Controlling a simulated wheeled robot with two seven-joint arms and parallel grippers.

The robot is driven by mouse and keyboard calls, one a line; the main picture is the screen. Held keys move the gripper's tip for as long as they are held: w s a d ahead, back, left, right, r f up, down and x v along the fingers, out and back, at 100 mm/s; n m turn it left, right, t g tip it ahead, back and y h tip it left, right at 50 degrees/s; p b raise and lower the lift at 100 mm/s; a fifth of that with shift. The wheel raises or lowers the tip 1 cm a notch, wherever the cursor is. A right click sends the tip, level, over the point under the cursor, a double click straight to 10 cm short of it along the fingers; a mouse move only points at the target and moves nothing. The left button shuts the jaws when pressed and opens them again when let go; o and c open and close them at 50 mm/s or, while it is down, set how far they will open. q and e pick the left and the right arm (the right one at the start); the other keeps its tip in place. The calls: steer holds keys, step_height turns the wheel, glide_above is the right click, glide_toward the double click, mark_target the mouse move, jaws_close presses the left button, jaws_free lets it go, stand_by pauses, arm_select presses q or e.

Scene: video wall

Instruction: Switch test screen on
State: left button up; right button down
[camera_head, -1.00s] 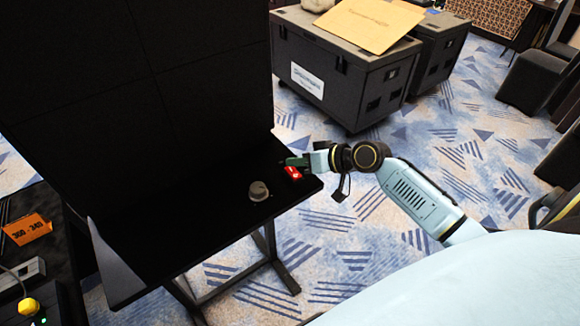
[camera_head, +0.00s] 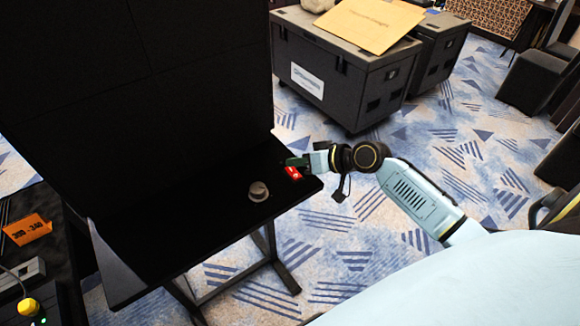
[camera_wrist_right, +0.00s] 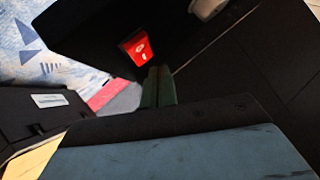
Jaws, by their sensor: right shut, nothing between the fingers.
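The large dark screen (camera_head: 200,75) stands at the left behind a black shelf (camera_head: 190,240), and its face is black. A red switch (camera_head: 292,172) with a white mark sits near the shelf's right end. My right gripper (camera_head: 291,161) is shut and empty, with its green fingers right at the switch's far side. In the right wrist view the red switch (camera_wrist_right: 137,48) lies just beyond the fingertips (camera_wrist_right: 156,75); I cannot tell whether they touch. A grey round knob (camera_head: 258,191) is left of the switch. My left gripper is not in view.
Black cases (camera_head: 345,75) with a cardboard sheet (camera_head: 370,22) on top stand behind the shelf. An orange card (camera_head: 27,229) and a yellow button (camera_head: 28,306) are at the lower left. Patterned carpet is open at the right.

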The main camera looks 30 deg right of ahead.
mark_target(301, 177)
stand_by(0.4)
steer(key=shift+w+f+b, duration=0.15)
steer(key=shift+f+b, duration=0.2)
steer(key=shift+f, duration=0.05)
steer(key=shift+w+f+b, duration=0.1)
steer(key=shift+f+b, duration=0.25)
steer(key=shift+f, duration=0.05)
stand_by(0.5)
steer(key=shift+r, duration=0.1)
steer(key=shift+s+r+p, duration=0.25)
steer(key=shift+r+p, duration=0.5)
steer(key=shift+p, duration=0.1)
steer(key=r+p, duration=0.1)
steer(key=s+r+p, duration=0.1)
steer(key=r+p, duration=0.3)
steer(key=shift+s+d, duration=0.1)
steer(key=shift+s, duration=0.2)
steer(key=shift+f, duration=0.1)
